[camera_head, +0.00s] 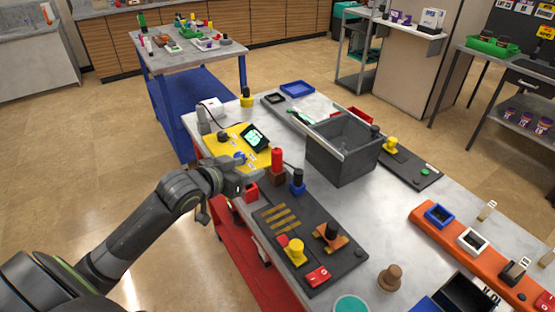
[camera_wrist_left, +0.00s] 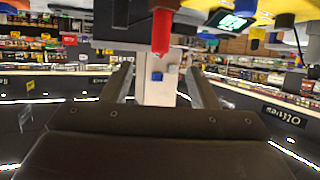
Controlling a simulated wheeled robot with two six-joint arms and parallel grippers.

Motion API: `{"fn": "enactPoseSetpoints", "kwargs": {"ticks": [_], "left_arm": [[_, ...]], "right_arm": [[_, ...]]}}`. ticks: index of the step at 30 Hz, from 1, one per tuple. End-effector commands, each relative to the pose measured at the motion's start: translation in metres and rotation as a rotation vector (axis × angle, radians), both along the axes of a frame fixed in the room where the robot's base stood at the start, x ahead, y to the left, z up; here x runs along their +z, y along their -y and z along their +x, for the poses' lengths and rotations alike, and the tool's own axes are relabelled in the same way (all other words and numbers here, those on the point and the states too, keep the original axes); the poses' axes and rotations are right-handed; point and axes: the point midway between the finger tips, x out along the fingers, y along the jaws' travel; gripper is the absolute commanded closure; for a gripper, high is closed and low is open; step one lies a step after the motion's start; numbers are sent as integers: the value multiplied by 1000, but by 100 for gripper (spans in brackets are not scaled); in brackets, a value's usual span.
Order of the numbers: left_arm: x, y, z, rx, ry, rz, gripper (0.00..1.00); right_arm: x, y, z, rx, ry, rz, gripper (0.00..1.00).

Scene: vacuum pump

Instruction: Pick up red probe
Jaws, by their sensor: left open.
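The red probe (camera_head: 277,158) stands upright in a small brown block on the workbench, beside the yellow panel. In the left wrist view the red probe (camera_wrist_left: 161,32) shows near the top middle, in line with the gap between my fingers. My left gripper (camera_head: 256,177) is just left of the probe in the head view. In the wrist view its two fingers (camera_wrist_left: 159,85) are spread apart with nothing held between them. I cannot tell the exact gap from the fingers to the probe. My right gripper is out of view.
A blue-based black probe (camera_head: 297,182) stands close on the right. The yellow panel (camera_head: 224,143) carries a tilted display (camera_head: 255,137). A grey bin (camera_head: 342,152) stands behind. A dark tray (camera_head: 330,272) with several parts lies in front.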

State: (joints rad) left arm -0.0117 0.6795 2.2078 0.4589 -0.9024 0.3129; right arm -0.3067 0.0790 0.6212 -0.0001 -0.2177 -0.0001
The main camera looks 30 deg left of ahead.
Motion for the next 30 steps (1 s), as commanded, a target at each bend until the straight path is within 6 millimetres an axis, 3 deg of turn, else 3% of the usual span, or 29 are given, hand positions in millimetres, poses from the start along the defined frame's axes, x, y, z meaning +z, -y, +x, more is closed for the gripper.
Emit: {"fn": "enactPoseSetpoints", "kwargs": {"ticks": [4,12,23,30], "left_arm": [[-9,5,26,1,1,-7,46],[-26,11,65,0,0,-3,46],[-34,13,85,-1,-1,-1,46],[-46,16,111,0,-1,-1,46]], "right_arm": [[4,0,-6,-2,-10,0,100],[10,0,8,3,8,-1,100],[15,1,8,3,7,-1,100],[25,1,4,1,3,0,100]]}}
